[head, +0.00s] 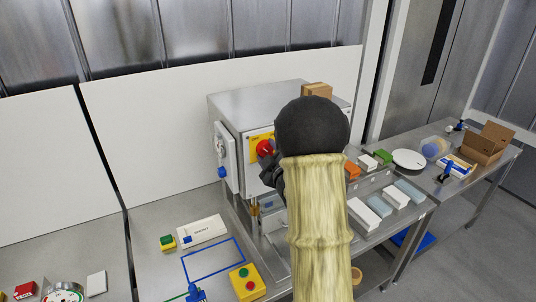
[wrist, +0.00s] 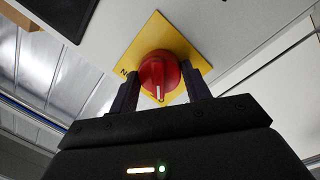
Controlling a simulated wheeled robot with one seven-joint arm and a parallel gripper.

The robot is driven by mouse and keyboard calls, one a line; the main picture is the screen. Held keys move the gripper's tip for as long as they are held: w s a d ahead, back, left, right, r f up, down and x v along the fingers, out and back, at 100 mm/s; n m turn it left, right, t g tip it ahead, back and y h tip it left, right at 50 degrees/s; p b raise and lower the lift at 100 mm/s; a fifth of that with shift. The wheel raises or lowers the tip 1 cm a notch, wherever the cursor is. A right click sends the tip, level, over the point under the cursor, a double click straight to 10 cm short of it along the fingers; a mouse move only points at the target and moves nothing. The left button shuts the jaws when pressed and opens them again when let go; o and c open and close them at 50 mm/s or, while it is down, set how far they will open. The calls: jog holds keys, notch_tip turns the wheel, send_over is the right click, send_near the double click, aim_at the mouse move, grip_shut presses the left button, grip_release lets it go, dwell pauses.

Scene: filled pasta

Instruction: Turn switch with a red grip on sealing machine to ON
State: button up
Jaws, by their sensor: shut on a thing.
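The switch has a round red grip (wrist: 159,76) on a yellow plate (wrist: 163,40) in the wrist view. A white mark on the grip points toward my gripper. My gripper (wrist: 160,88) has one dark finger on each side of the red grip and is shut on it. In the head view the red grip (head: 265,148) and yellow plate (head: 257,144) show on the front of the steel sealing machine (head: 225,110), left of my arm. My arm covers much of the machine's front, and the plate's lettering is mostly hidden.
A white panel with a blue knob (head: 222,172) sticks out at the machine's left side. Several coloured boxes stand right of my arm, with a brown carton (head: 490,142) farther right.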

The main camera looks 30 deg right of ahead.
jog(key=shift+f, duration=0.1)
jog(key=m+b, duration=0.3)
jog(key=shift+m+b, duration=0.3)
jog(key=m+b, duration=0.1)
jog(key=m, duration=0.3)
jog(key=shift+d+g+y+b, duration=0.1)
jog(key=shift+g+y+b, duration=0.2)
jog(key=shift+g, duration=0.1)
jog(key=m, duration=0.3)
jog(key=m+y+p, duration=0.1)
jog(key=m, duration=0.1)
jog(key=shift+r, duration=0.25)
jog(key=shift+m+g+y+p, duration=0.3)
jog(key=shift+m+p, duration=0.6)
jog(key=shift+m, duration=1)
jog(key=o, duration=1)
jog(key=shift+c, duration=0.2)
